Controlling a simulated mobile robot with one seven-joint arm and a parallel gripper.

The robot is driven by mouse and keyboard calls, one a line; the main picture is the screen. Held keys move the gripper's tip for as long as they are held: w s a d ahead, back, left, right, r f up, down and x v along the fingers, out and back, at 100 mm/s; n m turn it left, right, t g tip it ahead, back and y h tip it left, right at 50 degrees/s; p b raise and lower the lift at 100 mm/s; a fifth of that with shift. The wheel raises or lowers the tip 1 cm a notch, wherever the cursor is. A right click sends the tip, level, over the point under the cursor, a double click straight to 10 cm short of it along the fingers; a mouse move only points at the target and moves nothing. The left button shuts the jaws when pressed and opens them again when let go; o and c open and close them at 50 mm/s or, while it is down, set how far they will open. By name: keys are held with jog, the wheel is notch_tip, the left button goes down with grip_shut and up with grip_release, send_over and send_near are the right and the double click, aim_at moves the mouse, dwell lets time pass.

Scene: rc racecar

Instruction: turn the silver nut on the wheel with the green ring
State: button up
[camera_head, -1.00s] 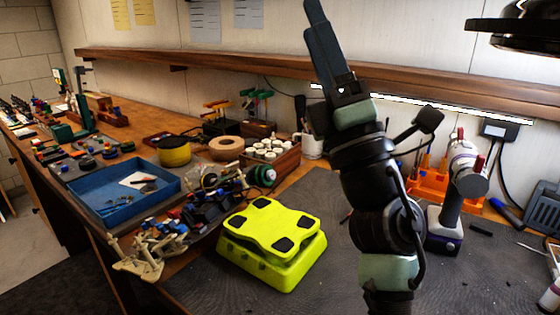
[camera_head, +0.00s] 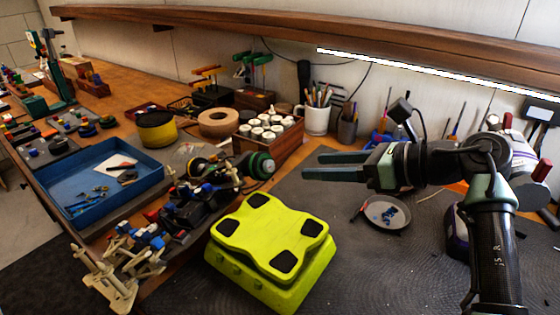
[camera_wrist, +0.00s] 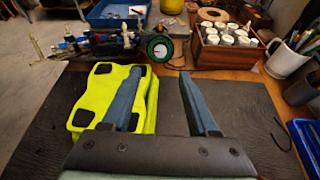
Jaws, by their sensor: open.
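The wheel with the green ring (camera_head: 262,165) is on the dark racecar chassis (camera_head: 200,200), left of my gripper. In the wrist view the wheel (camera_wrist: 157,46) faces me, beyond the fingertips, with a small pale spot at its centre. That spot may be the silver nut, but it is too small to tell. My gripper (camera_head: 304,166) is open and empty, its fingers level and pointing left toward the wheel, with a gap between. In the wrist view my gripper (camera_wrist: 161,74) has its two fingers spread below the wheel.
A yellow-green stand (camera_head: 270,240) sits on the dark mat below and left of my gripper. A wooden box of white-lidded jars (camera_head: 268,137) stands behind the wheel. A white mug (camera_head: 316,120) and a small round dish (camera_head: 385,214) are near my arm. A blue tray (camera_head: 100,180) lies left.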

aim_at(272, 167)
jog(key=x, duration=1)
jog(key=shift+c, duration=0.2)
grip_shut()
